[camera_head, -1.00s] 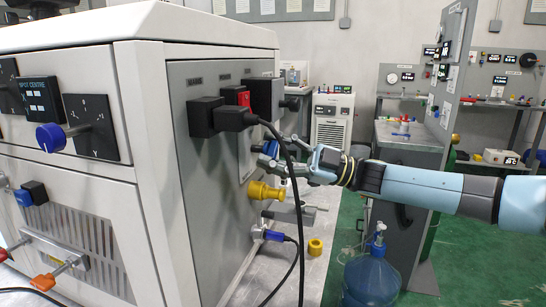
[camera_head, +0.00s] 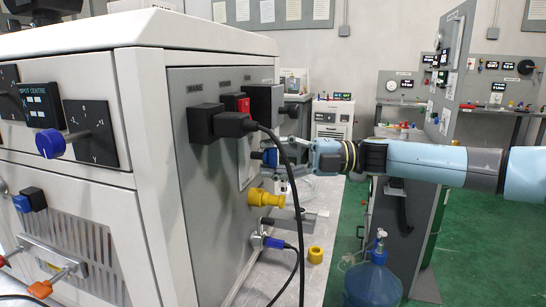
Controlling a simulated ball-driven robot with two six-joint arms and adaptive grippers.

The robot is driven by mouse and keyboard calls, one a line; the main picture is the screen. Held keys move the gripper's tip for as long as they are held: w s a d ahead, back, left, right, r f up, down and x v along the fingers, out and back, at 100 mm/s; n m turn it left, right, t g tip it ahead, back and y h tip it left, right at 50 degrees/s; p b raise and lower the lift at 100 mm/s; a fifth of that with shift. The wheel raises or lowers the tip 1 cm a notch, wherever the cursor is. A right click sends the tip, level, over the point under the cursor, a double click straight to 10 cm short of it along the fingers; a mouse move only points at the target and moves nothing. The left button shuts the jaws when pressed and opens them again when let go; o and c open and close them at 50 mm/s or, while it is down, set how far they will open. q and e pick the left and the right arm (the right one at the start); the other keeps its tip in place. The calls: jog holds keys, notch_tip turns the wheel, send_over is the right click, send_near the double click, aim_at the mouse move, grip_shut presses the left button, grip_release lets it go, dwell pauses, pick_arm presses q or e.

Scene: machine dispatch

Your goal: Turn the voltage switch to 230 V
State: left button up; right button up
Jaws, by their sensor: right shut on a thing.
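My right gripper (camera_head: 279,156) reaches in from the right to the grey side panel (camera_head: 205,215) of the machine. It is shut on a small blue knob (camera_head: 269,157), the likely voltage switch, in front of a pale plate (camera_head: 246,164). The gripper fingers and the black cable hide part of the knob, and its markings cannot be read. A black plug (camera_head: 232,124) sits in the mains socket up and to the left, beside a red switch (camera_head: 243,104). My left gripper is not in view.
A yellow fitting (camera_head: 265,197) and a blue connector (camera_head: 272,242) stick out of the panel below the gripper. The black cable (camera_head: 299,225) hangs close by. A yellow ring (camera_head: 315,255) lies on the bench. A blue water bottle (camera_head: 372,281) stands at the lower right.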

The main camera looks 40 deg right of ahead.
jog(key=shift+f+n, duration=0.1)
jog(key=shift+n, duration=0.2)
jog(key=o, duration=1.2)
jog(key=v, duration=1.2)
